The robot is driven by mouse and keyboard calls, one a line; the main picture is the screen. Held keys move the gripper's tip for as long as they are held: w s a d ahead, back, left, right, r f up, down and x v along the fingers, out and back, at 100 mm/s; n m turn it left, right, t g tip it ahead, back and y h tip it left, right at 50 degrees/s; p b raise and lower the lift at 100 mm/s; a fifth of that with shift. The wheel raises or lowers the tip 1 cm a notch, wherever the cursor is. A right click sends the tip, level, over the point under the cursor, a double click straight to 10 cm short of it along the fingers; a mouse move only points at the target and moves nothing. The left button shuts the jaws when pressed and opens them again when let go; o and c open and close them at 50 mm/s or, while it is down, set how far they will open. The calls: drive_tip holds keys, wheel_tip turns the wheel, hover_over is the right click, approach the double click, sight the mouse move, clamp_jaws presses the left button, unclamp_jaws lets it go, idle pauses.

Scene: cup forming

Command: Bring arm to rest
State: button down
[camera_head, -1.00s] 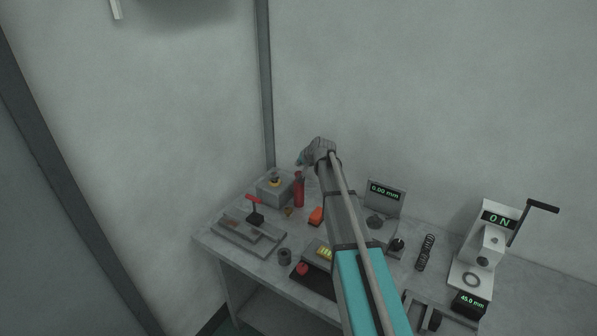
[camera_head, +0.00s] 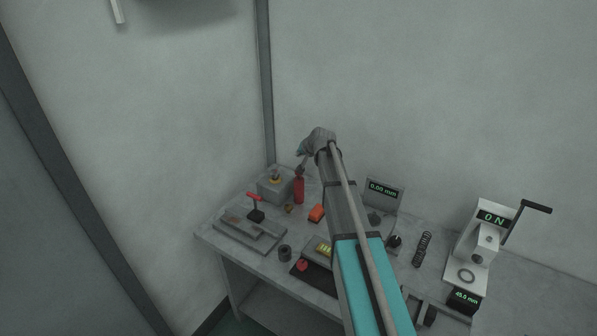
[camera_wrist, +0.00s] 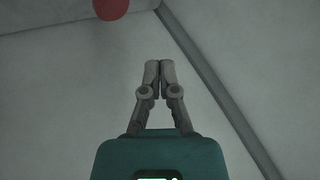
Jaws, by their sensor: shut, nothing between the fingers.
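My gripper (camera_wrist: 160,66) is shut and empty in the wrist view, its two grey fingertips together in front of bare grey wall. In the head view my arm reaches up from the lower right over the workbench, with its grey wrist end above the back of the bench. The gripper (camera_head: 300,165) there is small and partly hidden by the wrist, close to the top of a red cylinder (camera_head: 298,190). Whether it touches the cylinder cannot be told from this view.
Walls close off the back and left.

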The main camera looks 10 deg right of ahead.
drive_tip(key=s+a+f+n+g+h, duration=0.1)
drive_tip(key=s+a+f+g, duration=0.1)
drive_tip(key=s, duration=1.1)
drive_tip(key=s+a+f+n+g+h, duration=0.1)
drive_tip(key=s+a+n+g, duration=0.1)
drive_tip(key=s, duration=1.1)
drive_tip(key=s+a+f+n+g+h, duration=0.1)
drive_tip(key=s+g, duration=0.3)
drive_tip(key=s, duration=0.9)
drive_tip(key=shift+s+a+f+n+g, duration=0.3)
drive_tip(key=shift+a+f+n, duration=0.1)
drive_tip(key=shift+f, duration=0.45)
drive_tip(key=shift+w, duration=0.1)
